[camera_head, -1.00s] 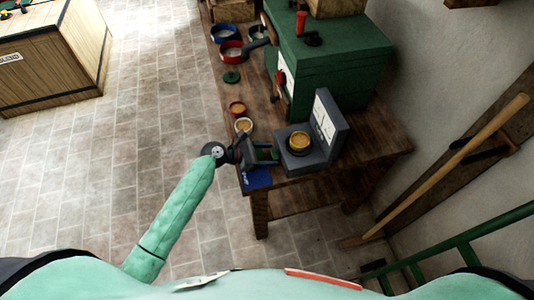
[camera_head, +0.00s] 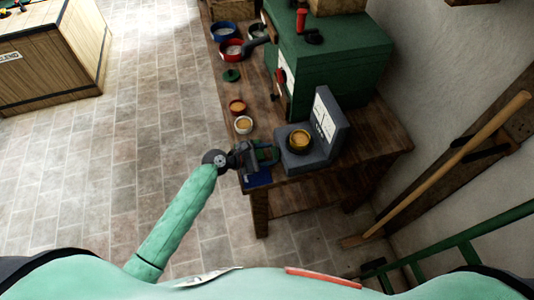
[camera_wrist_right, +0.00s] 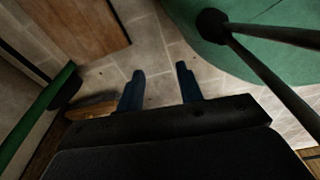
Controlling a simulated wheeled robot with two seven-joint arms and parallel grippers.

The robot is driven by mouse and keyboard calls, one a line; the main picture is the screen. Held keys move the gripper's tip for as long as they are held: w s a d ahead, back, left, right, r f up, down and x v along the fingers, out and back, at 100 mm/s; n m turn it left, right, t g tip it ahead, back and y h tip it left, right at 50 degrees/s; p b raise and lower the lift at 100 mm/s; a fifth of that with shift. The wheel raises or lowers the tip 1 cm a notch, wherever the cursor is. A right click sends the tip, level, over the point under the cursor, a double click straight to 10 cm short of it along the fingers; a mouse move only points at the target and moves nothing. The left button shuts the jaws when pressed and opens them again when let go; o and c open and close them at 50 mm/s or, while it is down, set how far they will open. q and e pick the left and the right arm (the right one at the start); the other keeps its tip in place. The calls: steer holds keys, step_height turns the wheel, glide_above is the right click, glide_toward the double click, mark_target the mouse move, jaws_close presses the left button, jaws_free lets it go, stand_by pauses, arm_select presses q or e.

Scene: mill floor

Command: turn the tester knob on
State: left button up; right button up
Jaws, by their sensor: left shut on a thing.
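The tester (camera_head: 322,150) is a grey device with an upright white-faced panel and a yellow-rimmed round cup (camera_head: 299,140) on its base. It stands at the near end of the wooden bench. My left gripper (camera_head: 272,154) is at the left side of the tester's base, shut on what appears to be the tester knob. The knob itself is hidden by the fingers, so its setting cannot be read. My right gripper (camera_wrist_right: 160,88) shows in the right wrist view, its two dark fingers apart with nothing between them, above the tiled floor.
A green machine (camera_head: 325,65) stands behind the tester on the bench (camera_head: 385,140). A blue card (camera_head: 258,180) lies below my left gripper. A wooden crate (camera_head: 50,60) stands far left.

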arm_select(q)
steer(key=shift+s+f+m+t+b, duration=0.1)
steer(key=shift+s+m+t+b, duration=0.05)
steer(key=shift+m+t+b, duration=0.4)
steer(key=shift+m, duration=0.35)
steer(key=shift+c, duration=0.2)
arm_select(e)
steer(key=w, duration=0.3)
steer(key=w+r, duration=0.1)
steer(key=shift+w+a+r, duration=0.1)
steer(key=shift+w+a, duration=0.15)
arm_select(q)
steer(key=shift+d, duration=0.1)
arm_select(e)
steer(key=shift+s, duration=0.15)
arm_select(q)
steer(key=o, duration=1)
arm_select(e)
steer(key=shift+a, duration=0.2)
steer(key=shift+a, duration=0.1)
arm_select(q)
steer(key=shift+s, duration=0.1)
